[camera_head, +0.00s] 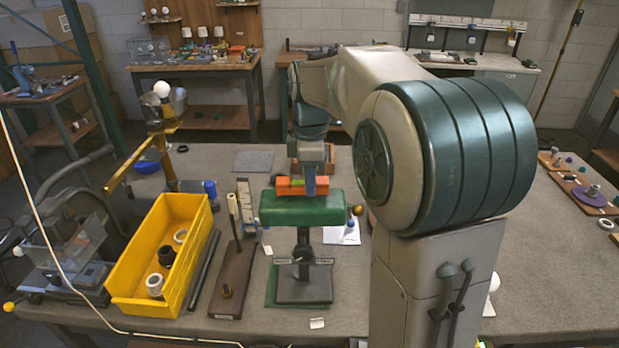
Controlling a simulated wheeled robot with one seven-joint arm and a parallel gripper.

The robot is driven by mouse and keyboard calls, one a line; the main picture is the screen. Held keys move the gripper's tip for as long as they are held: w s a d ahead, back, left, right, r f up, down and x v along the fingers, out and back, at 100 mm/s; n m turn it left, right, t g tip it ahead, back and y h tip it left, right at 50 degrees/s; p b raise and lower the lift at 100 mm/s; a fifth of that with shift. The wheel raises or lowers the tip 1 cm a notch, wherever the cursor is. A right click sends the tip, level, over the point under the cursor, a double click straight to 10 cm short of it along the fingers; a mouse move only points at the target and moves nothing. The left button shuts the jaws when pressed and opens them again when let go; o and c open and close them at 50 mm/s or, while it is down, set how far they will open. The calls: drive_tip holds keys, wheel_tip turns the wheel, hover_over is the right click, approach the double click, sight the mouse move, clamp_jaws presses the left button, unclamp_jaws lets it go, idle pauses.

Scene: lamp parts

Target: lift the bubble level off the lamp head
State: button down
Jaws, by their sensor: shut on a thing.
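The orange bubble level (289,187) lies lengthwise along the top of the green lamp head (303,211). It looks level; I cannot tell whether it rests on the head or is slightly clear of it. My gripper (311,180) points down from above and is shut on the bubble level near its middle. The fingers hide part of the level. The lamp head sits on a dark stand with a flat base (304,285) on the grey table.
A yellow bin (134,268) with several dark and pale parts stands to the left. A brown board with upright pegs (232,282) is between bin and lamp. A white paper (343,233) lies right of the lamp. My arm hides part of the table on the right.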

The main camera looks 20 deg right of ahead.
drive_tip(key=shift+r, duration=0.1)
drive_tip(key=shift+r+p, duration=1)
drive_tip(key=shift+r, duration=0.1)
drive_tip(key=shift+r+p, duration=1.7)
drive_tip(key=shift+r, duration=0.3)
wheel_tip(320, 180, up, 2)
drive_tip(key=shift+p, duration=0.9)
drive_tip(key=shift+r, duration=0.95)
